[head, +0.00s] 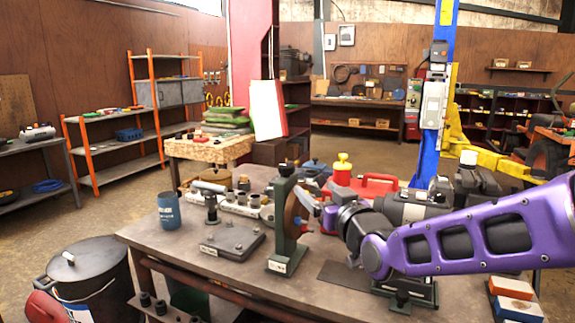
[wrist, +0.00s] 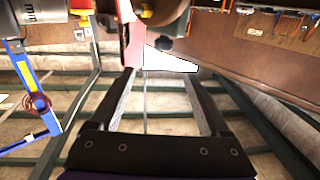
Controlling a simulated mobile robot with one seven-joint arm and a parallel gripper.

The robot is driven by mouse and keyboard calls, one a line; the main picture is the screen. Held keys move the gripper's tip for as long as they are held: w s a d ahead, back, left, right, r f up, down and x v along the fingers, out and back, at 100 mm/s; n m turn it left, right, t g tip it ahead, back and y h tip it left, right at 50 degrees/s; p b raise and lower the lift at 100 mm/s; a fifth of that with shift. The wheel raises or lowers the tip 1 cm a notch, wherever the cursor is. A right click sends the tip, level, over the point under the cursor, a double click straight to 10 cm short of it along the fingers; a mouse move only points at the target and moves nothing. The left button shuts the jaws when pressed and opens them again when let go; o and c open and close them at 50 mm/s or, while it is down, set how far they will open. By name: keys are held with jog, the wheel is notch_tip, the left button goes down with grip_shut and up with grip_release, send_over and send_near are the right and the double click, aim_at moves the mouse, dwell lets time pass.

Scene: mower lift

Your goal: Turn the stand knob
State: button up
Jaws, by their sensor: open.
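A green upright stand (head: 284,225) on a small labelled base stands on the workbench. A brown rounded part (head: 291,214) shows on its right side; I cannot tell whether this is the knob. My gripper (head: 312,203) comes in from the right at about the height of that part, close beside the stand, and its fingers are partly hidden. In the wrist view my gripper (wrist: 160,72) is open, with nothing visible held between its two dark fingers. A brown rounded shape at the top edge of that view, beyond the fingertips, is cut off.
The workbench (head: 150,237) holds a blue cup (head: 168,210), a grey plate block (head: 232,240), a red can with a yellow top (head: 342,170) and machine parts. A dark bin (head: 92,270) stands at the left front. A blue lift post (head: 434,110) rises behind.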

jog(key=b, duration=0.5)
send_near(289, 168)
jog(key=shift+b+x, duration=0.9)
jog(key=shift+x, duration=5.05)
grip_shut()
